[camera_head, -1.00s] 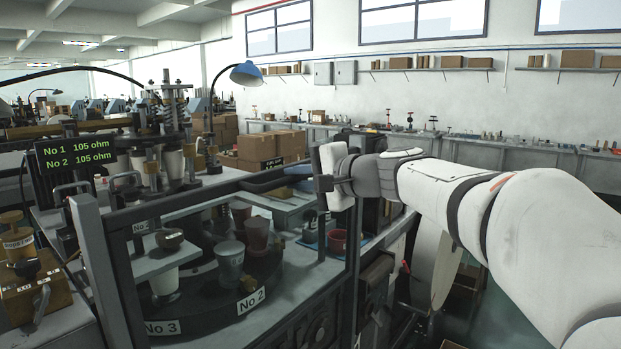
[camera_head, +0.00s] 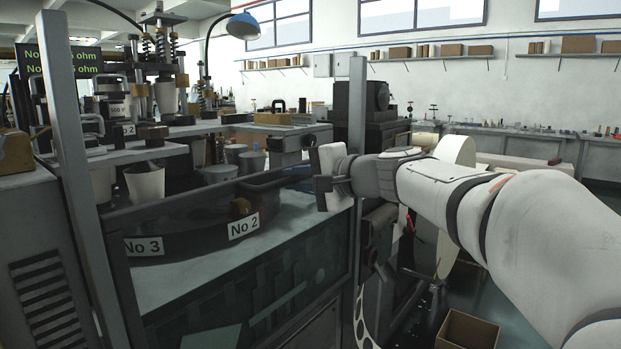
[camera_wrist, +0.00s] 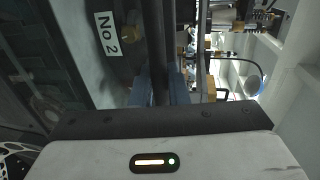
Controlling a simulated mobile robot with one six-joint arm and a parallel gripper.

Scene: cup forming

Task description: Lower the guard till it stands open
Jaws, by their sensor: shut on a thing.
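The guard (camera_head: 235,278) is a dark-framed, see-through panel between two upright grey posts at the front of the machine. Its top bar runs below the post tops, and the turntable shows above and through it. My gripper (camera_head: 314,172) is at the right end of this bar, by the right post (camera_head: 357,110). In the wrist view, its two blue fingers (camera_wrist: 159,88) are shut around the dark bar (camera_wrist: 156,40), one on each side. The exact contact is partly hidden by my gripper's body.
The turntable (camera_head: 180,238) with labels No 2 and No 3 and several cups stands behind the guard. The left post (camera_head: 68,150) rises beside a grey cabinet (camera_head: 40,260). An open carton (camera_head: 467,330) is on the floor at lower right.

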